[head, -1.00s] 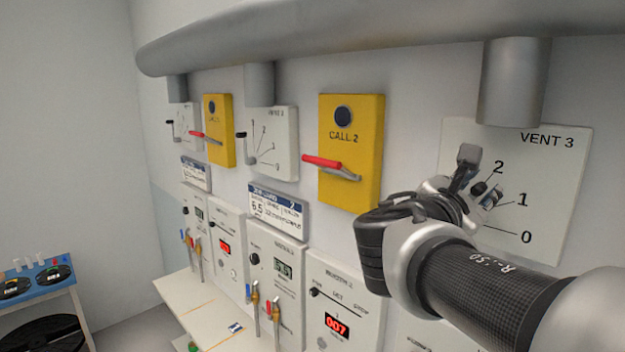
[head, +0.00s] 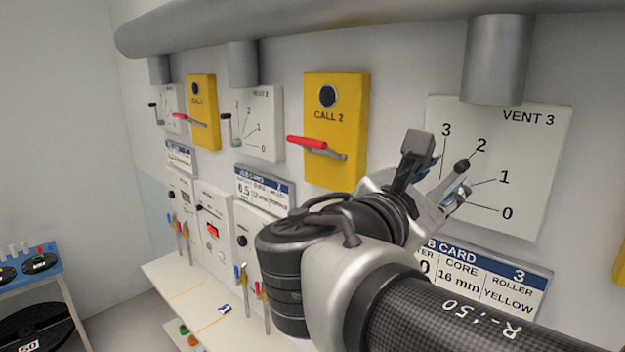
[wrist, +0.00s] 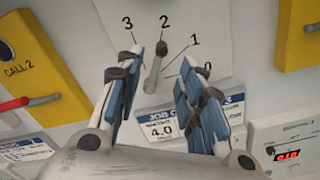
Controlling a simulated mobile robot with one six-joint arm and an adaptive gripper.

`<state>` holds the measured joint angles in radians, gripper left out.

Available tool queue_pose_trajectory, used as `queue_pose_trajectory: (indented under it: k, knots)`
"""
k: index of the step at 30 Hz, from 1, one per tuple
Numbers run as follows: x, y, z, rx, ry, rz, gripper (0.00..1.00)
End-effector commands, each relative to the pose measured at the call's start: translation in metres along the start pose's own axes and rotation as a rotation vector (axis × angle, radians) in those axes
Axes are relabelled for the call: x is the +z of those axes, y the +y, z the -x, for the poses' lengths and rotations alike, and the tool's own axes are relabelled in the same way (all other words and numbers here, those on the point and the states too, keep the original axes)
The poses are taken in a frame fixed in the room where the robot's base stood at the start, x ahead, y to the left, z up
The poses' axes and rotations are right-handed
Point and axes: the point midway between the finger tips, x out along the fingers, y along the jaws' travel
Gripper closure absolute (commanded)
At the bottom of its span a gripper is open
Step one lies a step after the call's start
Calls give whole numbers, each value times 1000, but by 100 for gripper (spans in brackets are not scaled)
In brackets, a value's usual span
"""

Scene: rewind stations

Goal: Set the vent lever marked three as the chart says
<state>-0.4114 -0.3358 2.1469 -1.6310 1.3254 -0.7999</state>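The vent 3 panel (head: 545,150) is a white wall plate marked 3, 2, 1 and 0 with fan lines. Its lever (head: 461,167) is grey with a dark knob and points at the 2 mark; it also shows in the wrist view (wrist: 171,52). My gripper (wrist: 163,68) is open in front of the panel. In the wrist view the lever appears between the two separated fingers, with the knob near the tips. I cannot tell whether a finger touches it. The lever's lower end is partly hidden by my gripper in the head view. No vent chart is readable.
Job card 3 (head: 502,276) is below the panel, reading core 16 mm and roller yellow. The yellow call 2 box (head: 345,100) with a red-handled lever (head: 310,143) stands out to the left. A grey pipe (head: 400,22) runs above, with a duct stub (head: 497,60) over the panel.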

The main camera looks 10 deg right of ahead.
Motion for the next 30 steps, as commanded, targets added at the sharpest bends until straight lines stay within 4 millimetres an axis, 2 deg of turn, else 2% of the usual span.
queue_pose_trajectory:
  k: [3, 6, 17, 20, 23, 26, 30]
  knots:
    - [-1, 1, 13, 2, 3, 0, 65]
    - [-1, 0, 19, 0, 1, 0, 65]
    - [-1, -1, 20, -2, 1, -1, 65]
    - [-10, -13, 18, -28, 25, -22, 65]
    - [-36, -48, 15, -105, 94, -94, 65]
    - [-80, -103, 17, -239, 201, -227, 65]
    - [-152, -183, 37, -483, 356, -494, 65]
